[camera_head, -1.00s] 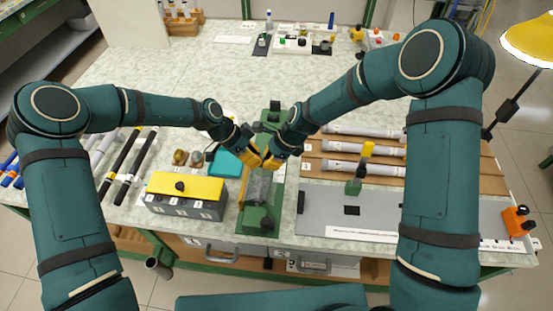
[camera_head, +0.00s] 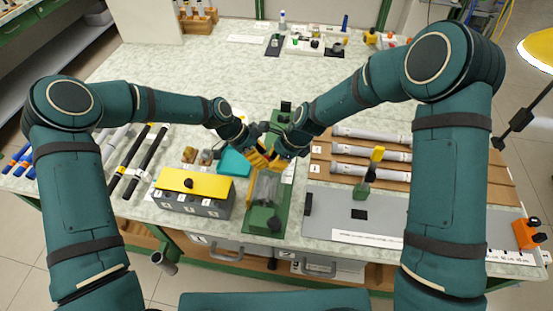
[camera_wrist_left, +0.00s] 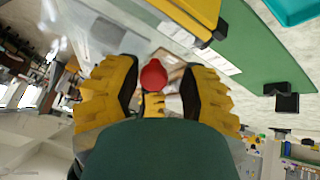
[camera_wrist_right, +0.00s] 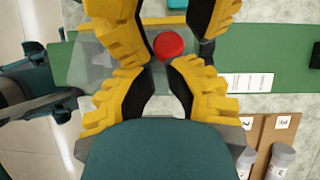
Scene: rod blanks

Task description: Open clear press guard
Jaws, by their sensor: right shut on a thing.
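The green press (camera_head: 262,218) stands at the middle of the bench, with its clear guard (camera_head: 267,186) over its near part. A red knob (camera_wrist_right: 168,45) sits between the fingertips of my right gripper (camera_wrist_right: 161,62), which is shut on it. The knob also shows in the left wrist view (camera_wrist_left: 153,75). My left gripper (camera_wrist_left: 155,85) is open, its fingers apart on either side of the knob. In the head view both grippers crowd together at the guard's far end and hide the knob. The exact tilt of the guard is hard to tell.
A grey plate with a green post (camera_head: 366,178) lies to the right. Grey rods (camera_head: 372,153) lie on a brown rack beyond it.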

